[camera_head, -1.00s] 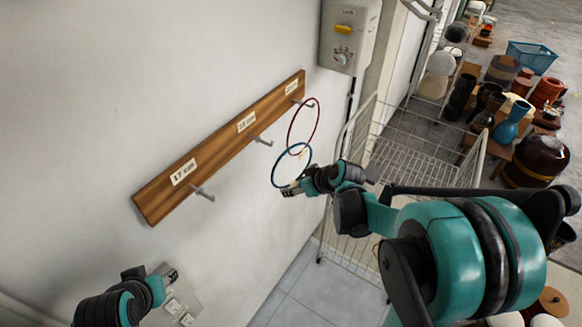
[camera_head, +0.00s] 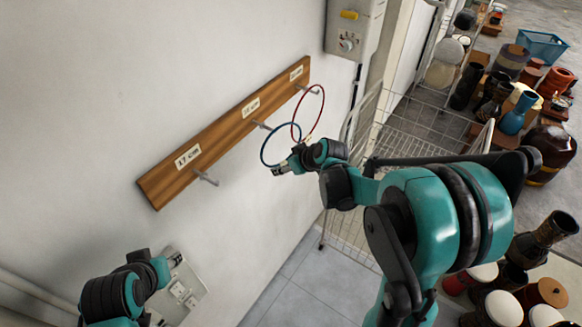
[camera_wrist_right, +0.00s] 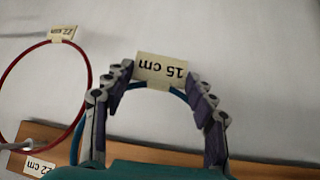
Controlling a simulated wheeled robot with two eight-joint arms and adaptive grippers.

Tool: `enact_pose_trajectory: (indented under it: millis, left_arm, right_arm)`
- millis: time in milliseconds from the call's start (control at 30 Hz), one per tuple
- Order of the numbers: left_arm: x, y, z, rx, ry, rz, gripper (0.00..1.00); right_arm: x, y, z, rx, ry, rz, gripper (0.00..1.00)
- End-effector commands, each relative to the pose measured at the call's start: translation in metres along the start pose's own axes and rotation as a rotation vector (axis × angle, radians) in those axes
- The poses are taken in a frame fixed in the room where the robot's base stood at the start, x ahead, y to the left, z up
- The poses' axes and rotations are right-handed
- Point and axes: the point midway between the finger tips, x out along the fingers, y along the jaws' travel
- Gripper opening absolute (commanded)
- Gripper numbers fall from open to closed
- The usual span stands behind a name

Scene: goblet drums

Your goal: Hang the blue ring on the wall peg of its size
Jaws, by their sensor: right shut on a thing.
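The blue ring (camera_head: 264,148) is held out from the wall by my right gripper (camera_head: 281,171), which is shut on its lower part. In the right wrist view a tag reading "15 cm" (camera_wrist_right: 161,70) sits at the ring between the fingers (camera_wrist_right: 160,88). The wooden board (camera_head: 222,132) carries three grey pegs. The ring's upper left edge is close to the middle peg (camera_head: 261,125); I cannot tell whether the peg is inside it. The middle label (camera_head: 250,107) is blurred. The left peg (camera_head: 206,178) is bare, labelled "17 cm". My left gripper (camera_head: 173,261) is low by the wall, its jaws unclear.
A red ring (camera_head: 323,103) hangs on the far right peg (camera_head: 314,91), overlapping the blue ring in the picture. Its board label reads "22 cm" (camera_wrist_right: 41,167). A white wire rack (camera_head: 352,215) stands right of the wall; drums and vases lie beyond.

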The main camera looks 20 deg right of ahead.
Motion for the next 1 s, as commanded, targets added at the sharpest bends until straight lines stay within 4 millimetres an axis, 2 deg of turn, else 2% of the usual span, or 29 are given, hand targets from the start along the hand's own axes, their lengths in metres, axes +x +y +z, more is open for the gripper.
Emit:
enact_pose_trajectory:
  millis: [600,800,1000]
  left_arm:
    - [-0.001,0.000,-0.001,0.000,0.000,0.000,0.40]
    - [0.010,0.000,0.007,0.000,0.000,0.000,0.40]
    - [0.015,0.000,0.011,0.000,0.000,0.000,0.40]
  right_arm:
    - [0.028,-0.010,-0.026,-0.002,0.000,0.000,0.23]
    - [0.041,-0.013,-0.024,-0.001,0.000,0.000,0.23]
    - [0.046,-0.013,-0.023,-0.001,0.000,0.000,0.23]
